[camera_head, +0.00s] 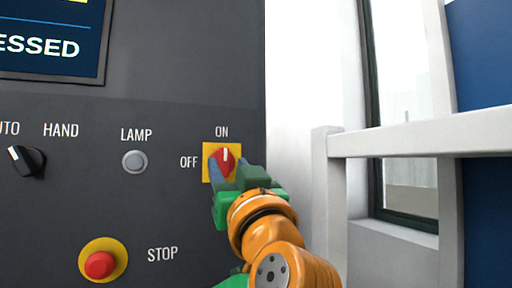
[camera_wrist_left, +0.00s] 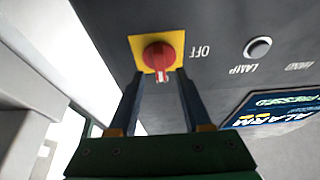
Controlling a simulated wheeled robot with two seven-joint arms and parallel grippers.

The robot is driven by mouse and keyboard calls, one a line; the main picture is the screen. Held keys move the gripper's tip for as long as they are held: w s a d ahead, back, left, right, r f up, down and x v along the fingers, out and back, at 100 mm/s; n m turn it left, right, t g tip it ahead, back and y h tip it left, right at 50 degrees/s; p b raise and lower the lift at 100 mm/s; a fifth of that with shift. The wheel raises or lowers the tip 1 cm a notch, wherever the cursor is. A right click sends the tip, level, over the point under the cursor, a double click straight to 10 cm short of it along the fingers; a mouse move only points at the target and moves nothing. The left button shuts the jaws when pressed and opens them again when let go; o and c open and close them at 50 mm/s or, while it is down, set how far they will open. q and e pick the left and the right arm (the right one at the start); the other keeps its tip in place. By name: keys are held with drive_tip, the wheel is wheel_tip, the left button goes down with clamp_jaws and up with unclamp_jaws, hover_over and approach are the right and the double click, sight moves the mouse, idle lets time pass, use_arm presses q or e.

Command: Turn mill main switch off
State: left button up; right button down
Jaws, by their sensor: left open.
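The main switch is a red rotary knob (camera_head: 226,157) on a yellow square plate (camera_head: 207,148) on the dark panel. Its white mark points up at the ON label; OFF is printed to its left. In the left wrist view, where the lettering is upside down, the knob (camera_wrist_left: 158,55) sits on its yellow plate (camera_wrist_left: 137,43) with the mark pointing down. My left gripper (camera_head: 228,165) is open, its blue-grey fingertips (camera_wrist_left: 158,74) close to the knob, one on each side. I cannot tell whether they touch it. My right gripper is in neither view.
A red STOP button (camera_head: 100,264), a LAMP button (camera_head: 134,161) and a black selector knob (camera_head: 26,160) are on the panel left of the switch. A display (camera_head: 50,50) is above. A white rail (camera_head: 420,137) stands to the right of the panel.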

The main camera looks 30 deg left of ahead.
use_arm(q)
drive_tip(key=shift+p+x, duration=0.4)
drive_tip(key=shift+x, duration=0.8)
drive_tip(key=shift+s+f, duration=0.1)
drive_tip(key=shift+s, duration=0.05)
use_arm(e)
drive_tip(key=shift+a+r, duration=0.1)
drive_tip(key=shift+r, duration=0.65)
use_arm(q)
drive_tip(key=shift+d, duration=0.1)
drive_tip(key=shift+c, duration=0.5)
clamp_jaws()
drive_tip(key=shift+b, duration=0.3)
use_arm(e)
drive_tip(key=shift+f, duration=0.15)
